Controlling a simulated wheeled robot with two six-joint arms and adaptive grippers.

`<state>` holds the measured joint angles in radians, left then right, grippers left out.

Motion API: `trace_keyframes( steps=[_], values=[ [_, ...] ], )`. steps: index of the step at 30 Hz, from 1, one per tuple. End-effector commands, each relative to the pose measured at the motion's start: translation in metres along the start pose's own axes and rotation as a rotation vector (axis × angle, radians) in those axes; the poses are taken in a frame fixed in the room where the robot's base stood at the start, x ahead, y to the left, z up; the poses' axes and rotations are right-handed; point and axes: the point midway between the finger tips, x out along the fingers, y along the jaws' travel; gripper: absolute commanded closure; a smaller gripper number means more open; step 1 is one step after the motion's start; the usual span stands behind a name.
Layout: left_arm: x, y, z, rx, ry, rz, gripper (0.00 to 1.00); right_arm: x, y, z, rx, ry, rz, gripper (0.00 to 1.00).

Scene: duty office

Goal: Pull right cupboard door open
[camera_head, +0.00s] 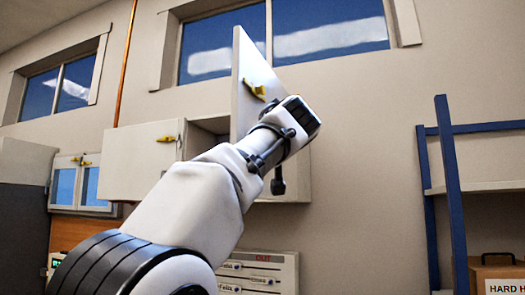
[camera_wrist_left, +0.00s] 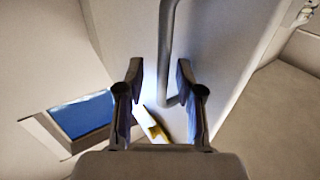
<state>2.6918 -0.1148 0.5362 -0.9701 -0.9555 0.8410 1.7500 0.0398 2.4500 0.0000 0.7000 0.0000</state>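The right cupboard door (camera_head: 246,62) is a pale panel on the wall cupboard, swung outward so that it stands steeply angled in the head view. Its yellow handle (camera_head: 255,91) shows above my left wrist. Part of the dark cupboard interior (camera_head: 207,125) is visible to the left of it. My left arm covers the lower part of the door. In the left wrist view my left gripper (camera_wrist_left: 158,82) has its fingers apart, close to a pale panel (camera_wrist_left: 215,45). A yellow piece (camera_wrist_left: 156,131) shows low between the fingers, not clearly gripped. My right gripper is out of view.
The left cupboard door (camera_head: 140,160) is shut. A grey bent bar (camera_wrist_left: 166,50) of unclear origin runs down between the fingers. A blue-framed shelf (camera_head: 450,190) with a cardboard box (camera_head: 495,270) stands right. A labelled drawer unit (camera_head: 262,272) is below.

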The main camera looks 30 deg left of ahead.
Motion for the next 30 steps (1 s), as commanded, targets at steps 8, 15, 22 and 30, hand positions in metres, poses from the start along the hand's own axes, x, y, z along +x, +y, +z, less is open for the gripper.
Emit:
trace_keyframes(
  steps=[8, 15, 22, 30],
  values=[
    [-0.025, 0.001, -0.001, 0.002, 0.000, 0.000, 0.64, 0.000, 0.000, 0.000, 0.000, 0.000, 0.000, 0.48],
    [-0.069, 0.002, 0.000, 0.003, 0.002, 0.000, 0.64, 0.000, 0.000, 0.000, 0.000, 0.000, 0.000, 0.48],
    [-0.075, 0.002, 0.001, 0.000, 0.000, 0.000, 0.64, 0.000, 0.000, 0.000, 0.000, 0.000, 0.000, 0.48],
    [-0.075, 0.002, 0.000, 0.001, 0.000, 0.000, 0.64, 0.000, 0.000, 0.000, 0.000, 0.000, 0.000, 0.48]
  ],
)
